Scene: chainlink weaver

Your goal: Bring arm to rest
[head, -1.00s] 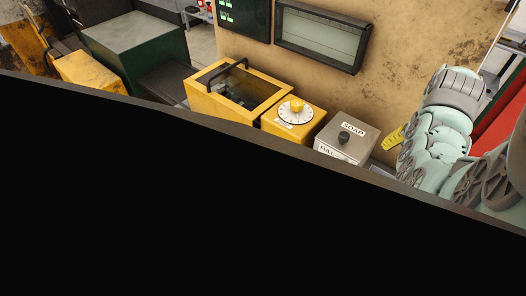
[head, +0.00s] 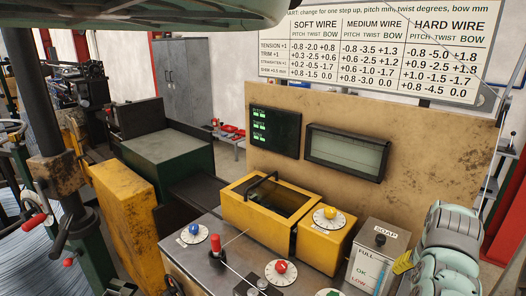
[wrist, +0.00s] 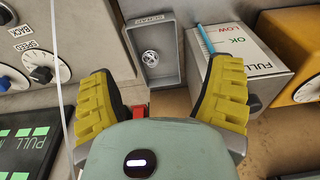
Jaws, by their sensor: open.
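My gripper (wrist: 163,72) shows in the wrist view with its two yellow ribbed fingers spread wide apart. Nothing is between them. Beyond the fingertips is a small grey tray (wrist: 135,60) with a round silvery item in it. In the head view my arm (head: 447,250) is at the lower right, and one yellow fingertip shows just right of the soap box (head: 376,262). Most of the gripper is hidden there behind the arm. I cannot tell whether it touches the box.
The soap box also shows in the wrist view (wrist: 258,55), close to the right finger. A yellow windowed box (head: 240,213) and a yellow dial box (head: 322,246) stand left of it. A panel with knobs (wrist: 28,65) is at the wrist view's left. A tan panel (head: 440,140) stands behind.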

